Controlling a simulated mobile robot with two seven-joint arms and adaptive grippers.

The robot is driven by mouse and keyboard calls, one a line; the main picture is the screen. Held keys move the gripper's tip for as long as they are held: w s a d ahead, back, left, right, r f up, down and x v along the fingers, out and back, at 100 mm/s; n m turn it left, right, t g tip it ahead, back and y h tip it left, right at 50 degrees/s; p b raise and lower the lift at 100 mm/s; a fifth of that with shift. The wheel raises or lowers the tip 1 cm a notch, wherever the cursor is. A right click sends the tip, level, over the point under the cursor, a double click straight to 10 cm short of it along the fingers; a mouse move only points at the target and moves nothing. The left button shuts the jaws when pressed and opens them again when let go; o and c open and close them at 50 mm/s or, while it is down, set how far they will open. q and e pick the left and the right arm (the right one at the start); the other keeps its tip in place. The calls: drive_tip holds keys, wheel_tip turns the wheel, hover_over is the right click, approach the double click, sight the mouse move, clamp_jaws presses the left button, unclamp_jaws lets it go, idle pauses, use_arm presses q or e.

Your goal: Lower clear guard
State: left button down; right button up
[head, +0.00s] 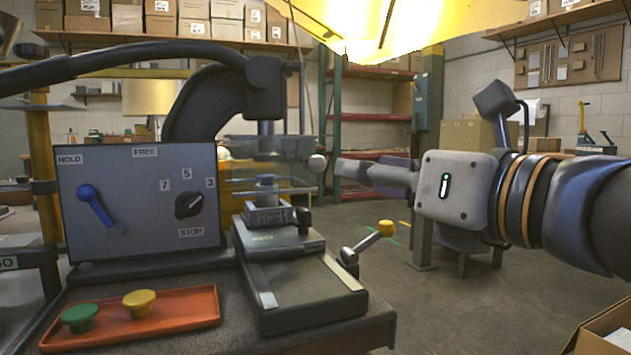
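The clear guard (268,174) is a see-through panel around the spindle of the bench machine, below a grey translucent top piece. Its lower edge shows as a thin line above the vise (268,214). A pale ball knob (317,162) is at the guard's right side. My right gripper (345,168) comes in from the right, with its fingers pointing left toward the knob. The fingertips look close to the knob, but I cannot tell whether they touch it. The fingers are seen edge-on, so their opening is unclear. My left gripper is not in view.
A control panel (140,200) with a blue lever (97,205) and black dial (188,205) stands left. An orange tray (180,310) holds green and yellow knobs.

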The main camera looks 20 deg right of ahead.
sight(323, 163)
drive_tip(key=p+x, duration=0.3)
drive_tip(key=x, duration=0.8)
drive_tip(key=shift+w+a+r+p, duration=0.1)
drive_tip(key=shift+w+a+p, duration=0.1)
drive_tip(key=shift+w+p, duration=0.15)
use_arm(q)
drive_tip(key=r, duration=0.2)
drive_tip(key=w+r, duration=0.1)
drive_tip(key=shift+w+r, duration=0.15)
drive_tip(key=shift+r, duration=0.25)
use_arm(e)
clamp_jaws()
